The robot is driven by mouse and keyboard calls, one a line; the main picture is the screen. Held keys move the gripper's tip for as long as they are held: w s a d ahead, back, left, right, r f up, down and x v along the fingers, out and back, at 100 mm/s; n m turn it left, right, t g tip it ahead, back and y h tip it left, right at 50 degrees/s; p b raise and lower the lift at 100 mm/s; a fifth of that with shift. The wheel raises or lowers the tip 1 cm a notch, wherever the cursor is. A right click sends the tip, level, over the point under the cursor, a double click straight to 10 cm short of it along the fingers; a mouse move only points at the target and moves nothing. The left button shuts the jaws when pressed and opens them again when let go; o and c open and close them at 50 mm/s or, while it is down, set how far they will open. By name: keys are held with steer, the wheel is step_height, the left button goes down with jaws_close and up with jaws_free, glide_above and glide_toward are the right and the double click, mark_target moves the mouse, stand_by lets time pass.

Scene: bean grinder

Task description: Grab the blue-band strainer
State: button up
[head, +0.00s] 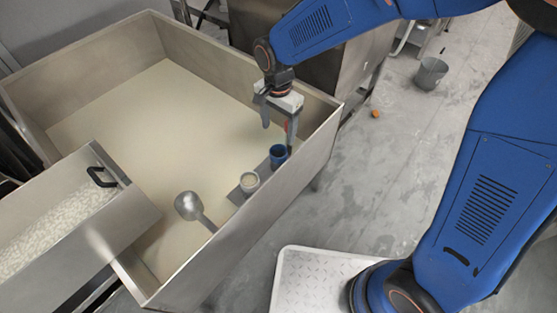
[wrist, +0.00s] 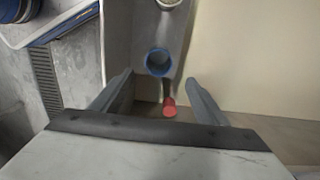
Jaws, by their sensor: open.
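The blue-band strainer (head: 278,155) sits on a grey ledge along the right inner wall of the big metal bin. In the wrist view its round blue band (wrist: 157,62) shows from above, with a red-tipped handle (wrist: 169,107) pointing back toward my gripper (wrist: 159,80). My gripper is open, one finger on each side of the handle's red end, with gaps on both sides. In the head view my gripper (head: 278,122) hangs just above and behind the strainer. A second strainer with a pale band (head: 249,181) stands beside it, partly seen in the wrist view (wrist: 169,3).
The bin (head: 143,113) has a pale floor and raised metal walls close to my gripper. A metal scoop (head: 189,206) leans near the ledge. A tray of pale beans (head: 62,232) with a black handle is at the left. The bin's middle is clear.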

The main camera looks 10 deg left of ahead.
mark_target(279, 160)
step_height(279, 160, down, 11)
steer(key=shift+r, duration=0.15)
steer(key=shift+s+d+f, duration=0.1)
steer(key=shift+s+f, duration=0.05)
steer(key=shift+f, duration=1.15)
steer(key=shift+s+f, duration=0.1)
steer(key=shift+f, duration=1.15)
steer(key=c, duration=1.2)
steer(key=shift+r, duration=0.1)
